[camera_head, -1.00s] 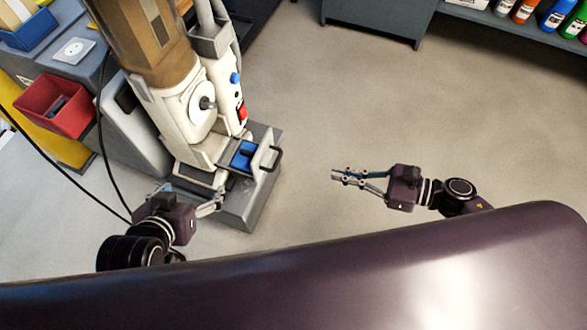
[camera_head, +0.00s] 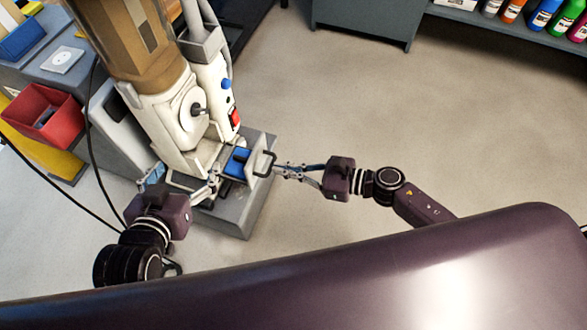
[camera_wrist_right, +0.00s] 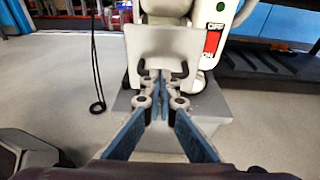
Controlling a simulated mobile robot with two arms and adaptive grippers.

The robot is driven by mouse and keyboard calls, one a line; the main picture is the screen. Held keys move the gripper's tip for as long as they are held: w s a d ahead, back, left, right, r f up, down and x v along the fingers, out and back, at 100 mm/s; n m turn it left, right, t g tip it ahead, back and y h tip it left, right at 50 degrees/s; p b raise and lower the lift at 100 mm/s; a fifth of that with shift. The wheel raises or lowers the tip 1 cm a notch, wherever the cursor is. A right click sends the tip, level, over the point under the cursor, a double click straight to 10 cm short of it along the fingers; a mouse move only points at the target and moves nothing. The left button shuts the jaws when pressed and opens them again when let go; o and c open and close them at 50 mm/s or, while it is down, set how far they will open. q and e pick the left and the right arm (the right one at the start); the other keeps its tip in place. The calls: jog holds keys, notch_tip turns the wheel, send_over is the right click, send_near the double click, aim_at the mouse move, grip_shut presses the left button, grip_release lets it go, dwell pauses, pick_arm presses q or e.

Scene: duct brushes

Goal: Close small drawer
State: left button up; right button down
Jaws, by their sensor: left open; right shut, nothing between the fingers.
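The small drawer (camera_head: 237,161) stands out from the foot of the white machine, with its blue inside showing. Its pale front panel (camera_wrist_right: 158,48) has a dark handle (camera_head: 268,163). My right gripper (camera_head: 278,171) is shut and empty, its fingertips pointing at the drawer front, right by the handle. In the right wrist view, its fingertips (camera_wrist_right: 160,93) overlap the lower part of the panel and handle; I cannot tell whether they touch. My left gripper (camera_head: 184,181) is open beside the machine's base, left of the drawer.
The white machine (camera_head: 170,115) stands on a grey base (camera_head: 240,215). A red bin (camera_head: 45,118) and dark cables are on the left. A shelf with several bottles (camera_head: 540,15) is at the back right. The floor (camera_head: 340,95) right of the machine is clear.

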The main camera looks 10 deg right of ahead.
aim_at(234, 156)
jog(key=shift+a, duration=0.1)
jog(key=r+x, duration=0.1)
jog(key=x, duration=0.3)
jog(key=r+b+x, duration=0.1)
jog(key=x, duration=0.3)
jog(key=r+x, duration=0.1)
jog(key=x, duration=0.4)
jog(key=shift+w+a, duration=0.15)
jog(key=shift+w, duration=0.15)
jog(key=shift+w+a, duration=0.2)
jog(key=shift+a, duration=0.1)
pick_arm(q)
jog(key=w+d+r+t+h, duration=0.1)
jog(key=w+d+r+t, duration=0.1)
jog(key=r, duration=0.5)
jog(key=shift+w+t, duration=0.6)
jog(key=shift+t, duration=0.3)
pick_arm(e)
jog(key=shift+r, duration=0.15)
jog(key=shift+d, duration=0.1)
